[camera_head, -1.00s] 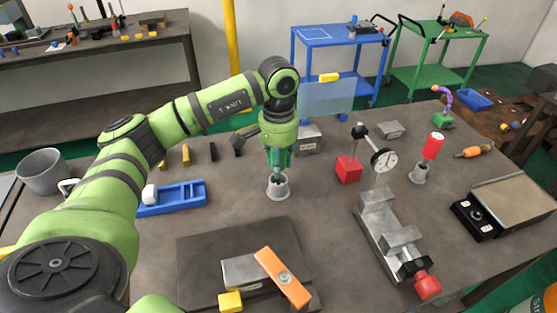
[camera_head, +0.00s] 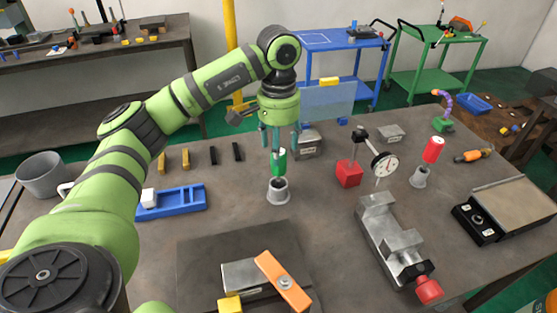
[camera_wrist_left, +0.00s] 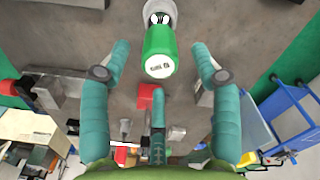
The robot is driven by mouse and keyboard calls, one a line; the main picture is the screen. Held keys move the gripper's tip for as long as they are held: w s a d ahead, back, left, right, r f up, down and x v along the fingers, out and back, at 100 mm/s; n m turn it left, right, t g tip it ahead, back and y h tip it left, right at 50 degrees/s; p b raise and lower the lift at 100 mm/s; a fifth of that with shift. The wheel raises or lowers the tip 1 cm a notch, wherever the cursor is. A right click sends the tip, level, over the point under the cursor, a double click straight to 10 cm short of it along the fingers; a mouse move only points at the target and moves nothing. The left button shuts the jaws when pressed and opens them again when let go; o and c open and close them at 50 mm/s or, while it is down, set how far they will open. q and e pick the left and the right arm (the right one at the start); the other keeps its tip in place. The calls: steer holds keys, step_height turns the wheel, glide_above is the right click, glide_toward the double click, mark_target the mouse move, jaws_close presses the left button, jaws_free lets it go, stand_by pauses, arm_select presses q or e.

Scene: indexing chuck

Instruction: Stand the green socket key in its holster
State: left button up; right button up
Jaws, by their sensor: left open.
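The green socket key (camera_head: 279,163) stands upright in its grey holster (camera_head: 278,191) near the middle of the bench, its green handle above the rim. In the left wrist view the key's green handle (camera_wrist_left: 159,52) shows its labelled end, with the pale holster rim (camera_wrist_left: 160,8) beyond it. My left gripper (camera_head: 278,146) is just above and around the top of the handle. Its teal fingers are spread, and in the left wrist view the left gripper (camera_wrist_left: 160,75) shows gaps between its fingers and the handle. The key's lower end is hidden inside the holster. My right gripper is out of view.
A red-handled key (camera_head: 433,150) stands in another grey holster (camera_head: 420,177) to the right. A dial gauge on a red base (camera_head: 349,172), a grey vise (camera_head: 385,235) and a blue tray (camera_head: 184,207) stand around. Bare bench lies right of the green key's holster.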

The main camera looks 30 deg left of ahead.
arm_select(q)
step_height(320, 180, up, 5)
steer(key=shift+r, duration=0.2)
steer(key=shift+f, duration=0.1)
stand_by(0.5)
